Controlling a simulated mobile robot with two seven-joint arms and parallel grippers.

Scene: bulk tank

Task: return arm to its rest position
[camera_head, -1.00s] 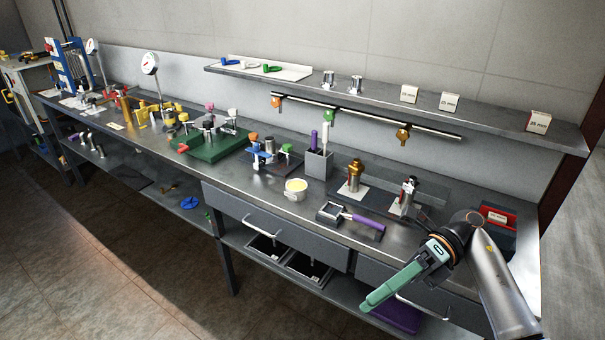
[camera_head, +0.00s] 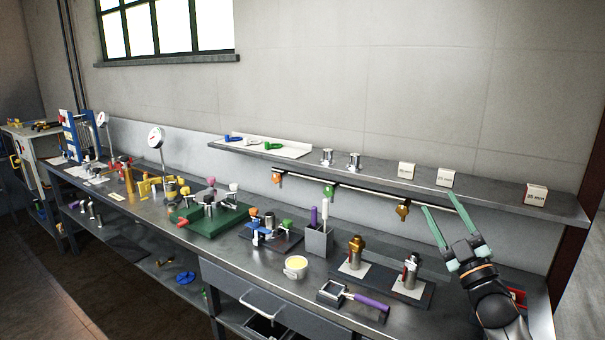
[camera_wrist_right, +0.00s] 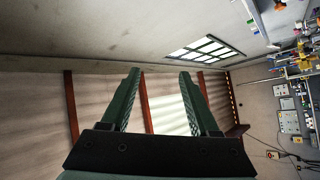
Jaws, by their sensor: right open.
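My right gripper (camera_head: 437,217) is raised at the right end of the workbench, in front of the wall shelf in the head view. Its two green fingers are spread apart and point up and away. In the right wrist view the open fingers (camera_wrist_right: 156,95) hold nothing, with only wall and window behind them. My left gripper does not show.
The workbench (camera_head: 262,272) runs along the wall. It carries a purple-handled tool (camera_head: 370,301), a white cup (camera_head: 295,267), a grey holder (camera_head: 318,241) and a green tray (camera_head: 215,228). The wall shelf (camera_head: 380,183) holds small labelled blocks (camera_head: 535,195).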

